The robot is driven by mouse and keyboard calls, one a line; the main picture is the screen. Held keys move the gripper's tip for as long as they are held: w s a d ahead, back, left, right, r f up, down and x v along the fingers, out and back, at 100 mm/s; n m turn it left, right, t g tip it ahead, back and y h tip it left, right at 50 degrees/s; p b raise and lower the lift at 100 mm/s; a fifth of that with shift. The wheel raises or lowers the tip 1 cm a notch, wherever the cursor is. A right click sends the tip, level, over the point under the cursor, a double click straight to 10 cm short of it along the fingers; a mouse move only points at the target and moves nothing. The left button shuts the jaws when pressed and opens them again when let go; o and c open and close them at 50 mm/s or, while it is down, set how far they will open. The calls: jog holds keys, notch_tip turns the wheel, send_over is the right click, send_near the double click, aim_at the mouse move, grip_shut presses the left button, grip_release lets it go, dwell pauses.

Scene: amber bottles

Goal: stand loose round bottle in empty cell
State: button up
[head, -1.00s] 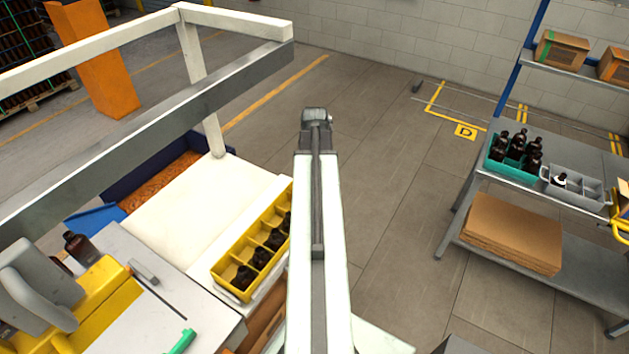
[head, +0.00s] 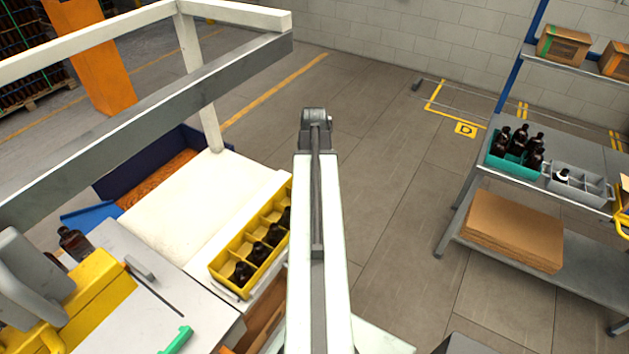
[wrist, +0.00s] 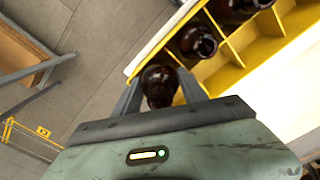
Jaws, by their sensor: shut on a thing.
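In the wrist view my gripper (wrist: 158,80) is shut on a dark brown round bottle (wrist: 161,87), seen end-on between its two fingers. The bottle overlaps the corner of the yellow crate (wrist: 233,51); I cannot tell whether it is above the crate or inside a cell. Other brown bottles (wrist: 197,43) stand in the crate beside it, and bare cells lie along the crate's other side. In the head view the yellow crate (head: 225,283) holds a row of dark bottles (head: 258,253); my arm hides part of it and my gripper.
A white surface (head: 180,200) lies left of the crate, with a grey and white rail frame (head: 130,120) above. Another brown bottle (head: 74,243) stands far left. At right, a shelf table holds a teal crate (head: 514,167) of bottles and a grey crate (head: 590,193). Open floor lies between.

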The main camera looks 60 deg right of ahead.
jog(key=shift+f+b, duration=0.55)
jog(key=shift+f, duration=0.05)
jog(key=o, duration=1.5)
jog(key=shift+r, duration=0.1)
notch_tip(320, 180, up, 8)
jog(key=p, duration=0.8)
jog(key=shift+w, duration=0.1)
jog(key=shift+a, duration=0.1)
